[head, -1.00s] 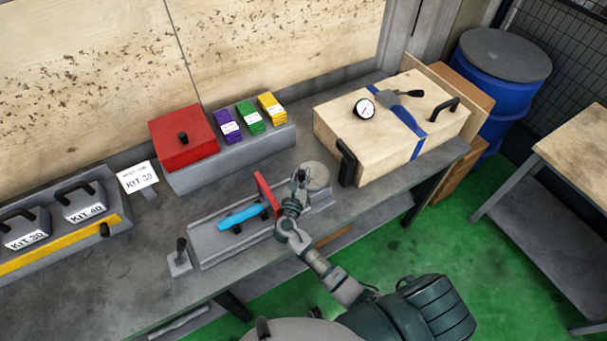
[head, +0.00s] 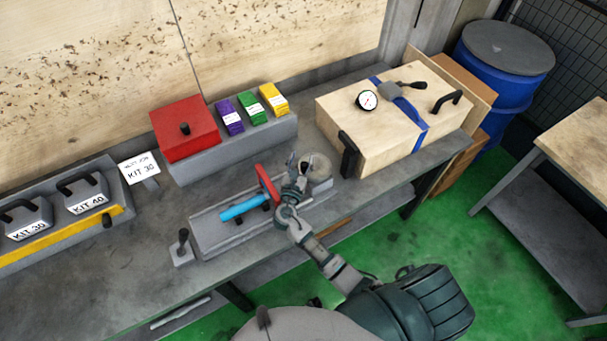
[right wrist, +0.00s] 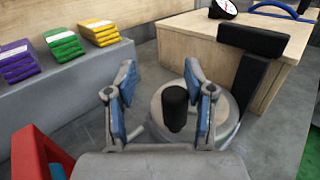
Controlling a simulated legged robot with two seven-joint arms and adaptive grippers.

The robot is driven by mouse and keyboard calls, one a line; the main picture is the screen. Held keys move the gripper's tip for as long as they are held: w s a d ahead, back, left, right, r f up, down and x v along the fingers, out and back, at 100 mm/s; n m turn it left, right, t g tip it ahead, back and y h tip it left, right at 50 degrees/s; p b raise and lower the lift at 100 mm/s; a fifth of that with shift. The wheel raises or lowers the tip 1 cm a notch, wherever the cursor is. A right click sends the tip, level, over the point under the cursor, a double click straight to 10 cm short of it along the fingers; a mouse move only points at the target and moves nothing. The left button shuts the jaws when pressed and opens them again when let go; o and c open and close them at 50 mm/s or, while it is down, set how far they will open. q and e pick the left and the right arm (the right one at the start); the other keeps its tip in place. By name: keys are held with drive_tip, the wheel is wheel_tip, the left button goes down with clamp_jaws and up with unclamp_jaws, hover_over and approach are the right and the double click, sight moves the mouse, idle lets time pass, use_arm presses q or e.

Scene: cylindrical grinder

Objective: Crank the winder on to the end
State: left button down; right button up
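The winder (head: 319,165) is a round grey drum at the right end of a grey slide bed (head: 222,232). In the right wrist view the winder (right wrist: 218,128) has an upright black knob (right wrist: 174,108) on top. My right gripper (head: 303,166) is over the winder and partly hides it in the head view. In the right wrist view my right gripper (right wrist: 158,75) has its blue-padded fingers apart, with the knob between them. I see gaps beside the knob and cannot tell any contact. My left gripper is out of view.
A red plate (head: 267,186) and blue cylinder (head: 244,207) are on the bed beside my right gripper. A wooden crate (head: 345,112) with black handles stands close to the right. Behind is a grey ledge (head: 235,150) with a red box (head: 185,135) and coloured blocks.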

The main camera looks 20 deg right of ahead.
drive_tip(key=shift+s+a+f+p, duration=0.2)
drive_tip(key=shift+s+f+p, duration=0.2)
drive_tip(key=shift+f, duration=0.3)
drive_tip(key=shift+s, duration=0.25)
drive_tip(key=shift+s+a+r+p, duration=0.2)
drive_tip(key=shift+s+a+p, duration=0.15)
drive_tip(key=shift+s, duration=0.35)
drive_tip(key=shift+s+a+r+p, duration=0.15)
drive_tip(key=shift+s+a+p, duration=0.15)
drive_tip(key=shift+s, duration=0.4)
drive_tip(key=shift+s+a+p, duration=0.3)
drive_tip(key=shift+s+p, duration=0.05)
drive_tip(key=shift+s, duration=0.5)
drive_tip(key=p, duration=0.2)
approach(303, 167)
drive_tip(key=shift+s+d, duration=1)
drive_tip(key=shift+s, duration=0.4)
drive_tip(key=shift+s+a+p, duration=0.3)
drive_tip(key=shift+s, duration=0.6)
drive_tip(key=shift+s+a+p, duration=0.25)
drive_tip(key=shift+s+a, duration=0.1)
drive_tip(key=shift+s, duration=0.5)
drive_tip(key=shift+s+a+p, duration=0.3)
drive_tip(key=shift+s, duration=0.6)
